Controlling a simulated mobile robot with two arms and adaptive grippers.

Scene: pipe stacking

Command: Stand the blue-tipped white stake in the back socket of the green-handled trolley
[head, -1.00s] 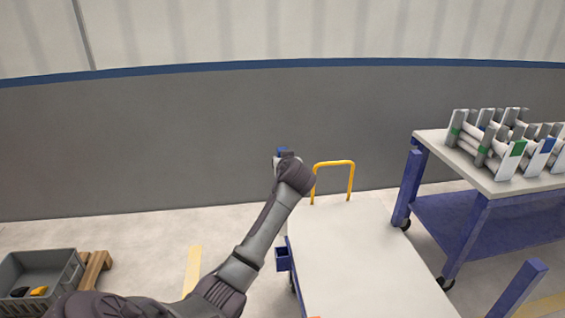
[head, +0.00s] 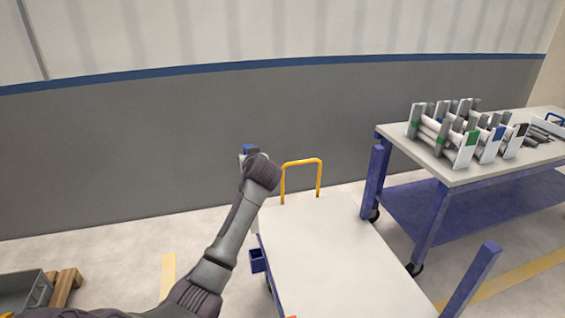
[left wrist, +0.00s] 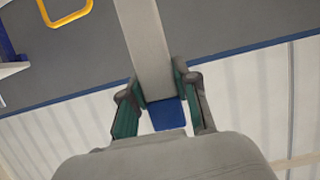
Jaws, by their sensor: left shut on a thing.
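My left gripper (left wrist: 165,96) is shut on the white stake (left wrist: 147,40), close to its blue tip (left wrist: 167,115). In the head view the blue tip (head: 249,149) shows just above my left wrist, which hides the gripper and most of the stake. A trolley (head: 318,255) with a white top stands right of my arm. Its handle (head: 302,163) looks yellow, not green. A small blue socket (head: 257,261) sits on its left side. No back socket can be made out; my arm covers part of that side. No green-handled trolley is in view. My right gripper is not in view.
A blue-legged table (head: 455,178) at the right carries racks (head: 459,133) of white stakes with coloured ends. A grey crate (head: 22,291) and a wooden pallet (head: 64,288) lie at the lower left. A grey wall (head: 140,160) closes the back. The trolley's top is clear.

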